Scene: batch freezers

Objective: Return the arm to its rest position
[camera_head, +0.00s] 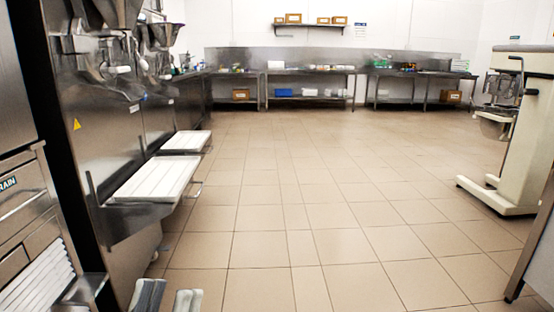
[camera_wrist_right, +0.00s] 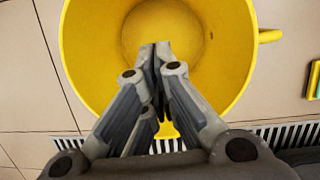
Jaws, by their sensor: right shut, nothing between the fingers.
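My left gripper (camera_head: 168,293) shows at the bottom edge of the head view. Its two grey fingers stand apart with a gap between them and nothing visible in it; the rest of the gripper is cut off by the frame. My right gripper (camera_wrist_right: 161,48) fills the middle of the right wrist view. Its fingertips meet with nothing between them, in front of the open mouth of a yellow bucket (camera_wrist_right: 86,50). I cannot tell whether the fingertips are inside the bucket or above it. My right gripper does not show in the head view.
Steel freezers (camera_head: 125,130) with white trays (camera_head: 155,180) jutting out line the left side. A cream mixer (camera_head: 520,140) stands at the right. Steel tables (camera_head: 310,72) run along the back wall. The tiled floor (camera_head: 310,190) between is clear. A floor grate (camera_wrist_right: 290,132) lies by the bucket.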

